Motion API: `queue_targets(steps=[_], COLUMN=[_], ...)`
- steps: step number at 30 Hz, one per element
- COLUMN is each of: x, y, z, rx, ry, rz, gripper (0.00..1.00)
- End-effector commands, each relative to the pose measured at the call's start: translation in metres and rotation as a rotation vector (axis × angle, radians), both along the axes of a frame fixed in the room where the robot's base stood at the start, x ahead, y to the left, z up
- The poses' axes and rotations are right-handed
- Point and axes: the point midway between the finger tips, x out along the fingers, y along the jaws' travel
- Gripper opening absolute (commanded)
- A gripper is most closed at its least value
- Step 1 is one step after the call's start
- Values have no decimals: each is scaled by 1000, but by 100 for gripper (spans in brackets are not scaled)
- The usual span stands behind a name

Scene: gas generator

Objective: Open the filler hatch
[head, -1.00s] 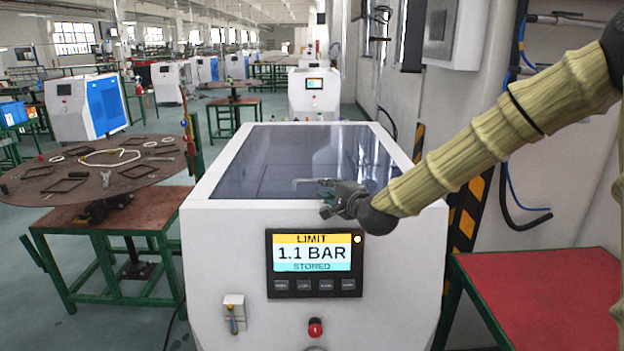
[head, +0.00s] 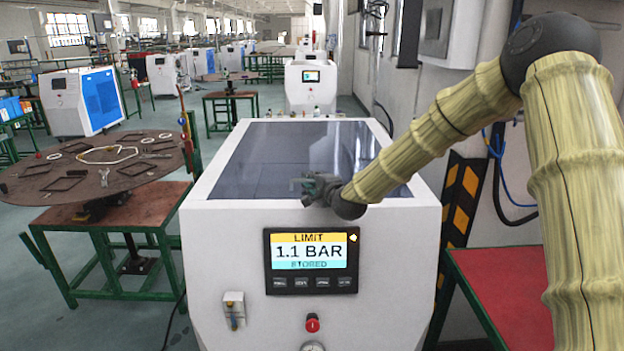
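The white gas generator (head: 215,250) stands straight ahead in the head view. Its top is a dark, glossy panel (head: 270,155) lying flat in a white rim; I cannot make out a separate filler hatch or its edges. The front display (head: 310,250) reads "LIMIT 1.1 BAR STORED". My gripper (head: 303,188) is over the front edge of the dark panel, right of its middle, pointing left. It looks small and dark against the panel, and whether the fingers are open or touch anything cannot be told.
A round brown table (head: 95,195) with loose parts stands at the left. A red-topped table (head: 500,290) is at the lower right. A small valve (head: 233,310) and a red knob (head: 312,323) are on the generator's front. The wall is close on the right.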

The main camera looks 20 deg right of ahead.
Motion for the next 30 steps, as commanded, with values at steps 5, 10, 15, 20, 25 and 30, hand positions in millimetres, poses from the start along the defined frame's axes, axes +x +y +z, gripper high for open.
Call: queue_targets(steps=[5, 10, 15, 20, 25, 30], x=[3, 3, 2, 2, 4, 8], y=[0, 0, 0, 0, 5, 14], z=[0, 0, 0, 0, 4, 10], rx=[0, 0, 0, 0, 3, 9], ry=[-1, -1, -1, 0, 9, 31], rz=[0, 0, 0, 0, 5, 16], gripper=[19, 19, 0, 0, 0, 0])
